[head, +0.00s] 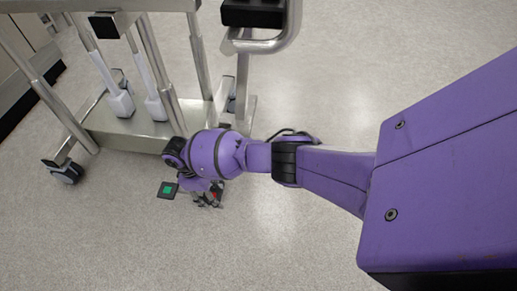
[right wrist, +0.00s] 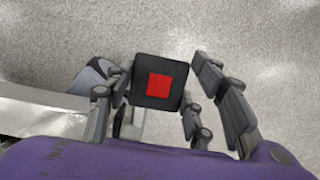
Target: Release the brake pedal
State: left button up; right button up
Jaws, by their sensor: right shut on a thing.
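The red-marked black brake pedal (right wrist: 160,82) is between the fingers of my right gripper (right wrist: 165,68) in the right wrist view. The left finger touches or overlaps its edge, and a gap shows toward the right finger. A small patch of red also shows at my right gripper (head: 210,198) in the head view, low near the floor beside the cart. A green-marked dark pedal (head: 168,190) sits just left of the gripper. The pedal's mounting is mostly hidden by my arm and fingers. My left gripper is out of view.
The steel cart's base plate (head: 110,122) stands behind the gripper, with a caster (head: 66,172) at its left corner. Its metal base (right wrist: 45,112) also shows in the right wrist view. A cabinet (head: 22,75) is at far left. The grey floor in front is clear.

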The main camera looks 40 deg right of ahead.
jog(key=shift+w+a+r+p, duration=0.25)
jog(key=shift+w+r, duration=0.05)
jog(key=shift+r, duration=0.2)
jog(key=shift+w+a+r+p, duration=0.2)
jog(key=shift+w+r+p, duration=0.1)
jog(key=shift+r, duration=0.2)
jog(key=shift+w+a, duration=0.15)
jog(key=shift+a, duration=0.05)
jog(key=o, duration=1.7)
jog(key=shift+r, duration=0.1)
jog(key=shift+d, duration=0.1)
jog(key=v, duration=1.2)
jog(key=shift+d, duration=0.1)
